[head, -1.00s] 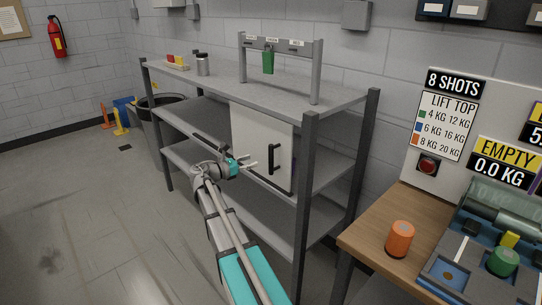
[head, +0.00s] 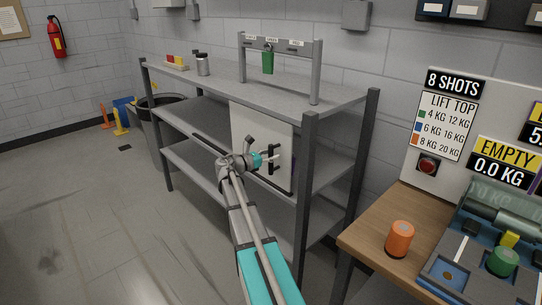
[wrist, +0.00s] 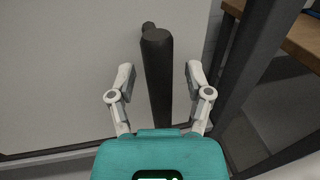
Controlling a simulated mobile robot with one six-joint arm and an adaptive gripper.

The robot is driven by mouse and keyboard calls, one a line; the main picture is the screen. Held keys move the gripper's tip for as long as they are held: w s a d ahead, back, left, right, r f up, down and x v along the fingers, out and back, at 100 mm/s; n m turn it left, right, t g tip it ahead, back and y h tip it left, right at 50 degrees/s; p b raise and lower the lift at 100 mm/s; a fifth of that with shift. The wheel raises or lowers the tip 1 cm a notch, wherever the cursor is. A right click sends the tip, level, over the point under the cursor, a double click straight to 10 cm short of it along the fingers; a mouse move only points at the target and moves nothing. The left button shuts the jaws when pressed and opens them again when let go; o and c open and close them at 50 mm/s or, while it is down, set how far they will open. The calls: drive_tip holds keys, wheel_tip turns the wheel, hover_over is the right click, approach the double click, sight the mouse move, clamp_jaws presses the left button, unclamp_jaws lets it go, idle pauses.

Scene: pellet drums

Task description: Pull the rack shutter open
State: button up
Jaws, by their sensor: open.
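The rack shutter (head: 248,132) is a pale flat panel on the front of the grey rack, and it also fills much of the wrist view (wrist: 60,70). Its black bar handle (head: 271,160) stands upright near the panel's right side. In the wrist view the handle (wrist: 157,75) rises between the two fingers of my gripper (wrist: 159,82). The fingers are open, one on each side, with gaps between them and the bar. In the head view my gripper (head: 270,159) is at the handle, and my wrist hides part of the panel's lower left.
The rack's dark right front post (head: 305,190) stands close to the handle's right. A wooden bench (head: 362,235) with an orange cylinder (head: 399,238) is at the right.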

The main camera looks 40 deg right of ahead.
clamp_jaws()
drive_tip(key=shift+w+a, duration=0.1)
